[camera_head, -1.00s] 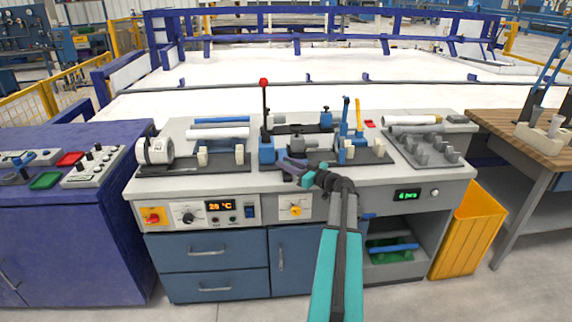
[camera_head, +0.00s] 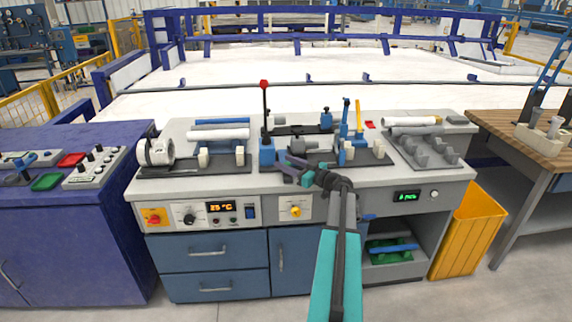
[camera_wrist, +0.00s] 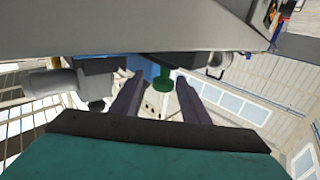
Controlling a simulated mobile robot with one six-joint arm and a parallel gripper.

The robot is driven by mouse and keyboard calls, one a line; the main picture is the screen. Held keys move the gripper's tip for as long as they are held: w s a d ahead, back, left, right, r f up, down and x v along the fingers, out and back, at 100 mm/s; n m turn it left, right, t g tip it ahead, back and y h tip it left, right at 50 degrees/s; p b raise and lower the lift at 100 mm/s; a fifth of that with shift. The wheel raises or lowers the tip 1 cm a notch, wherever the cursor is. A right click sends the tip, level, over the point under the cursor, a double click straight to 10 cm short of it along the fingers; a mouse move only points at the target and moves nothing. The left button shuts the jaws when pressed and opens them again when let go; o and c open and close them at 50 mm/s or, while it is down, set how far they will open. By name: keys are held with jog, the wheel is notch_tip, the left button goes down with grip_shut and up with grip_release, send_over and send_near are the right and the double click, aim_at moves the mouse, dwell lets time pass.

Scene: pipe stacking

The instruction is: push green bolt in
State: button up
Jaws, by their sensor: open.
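The green bolt (camera_wrist: 163,84) shows in the wrist view as a short round green head on a green stem, below a blue part (camera_wrist: 163,62). My gripper (camera_wrist: 158,90) is open, with one dark finger to the left of the bolt and one to the right. Gaps show between the bolt and both fingers. In the head view my gripper (camera_head: 289,167) is at the front edge of the workbench, close to the blue clamp block (camera_head: 267,151). The bolt cannot be made out in the head view.
The workbench (camera_head: 400,178) holds a red-knobbed lever (camera_head: 264,100), white pipes (camera_head: 218,133) on the left and a grey fitting tray (camera_head: 430,150) on the right. A yellow bin (camera_head: 468,235) stands at the bench's right side. The floor in front is clear.

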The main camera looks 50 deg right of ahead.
jog(key=s+d, duration=0.1)
jog(key=s, duration=1.2)
jog(key=shift+s+b, duration=0.35)
jog(key=shift+s, duration=0.05)
jog(key=shift+d, duration=0.1)
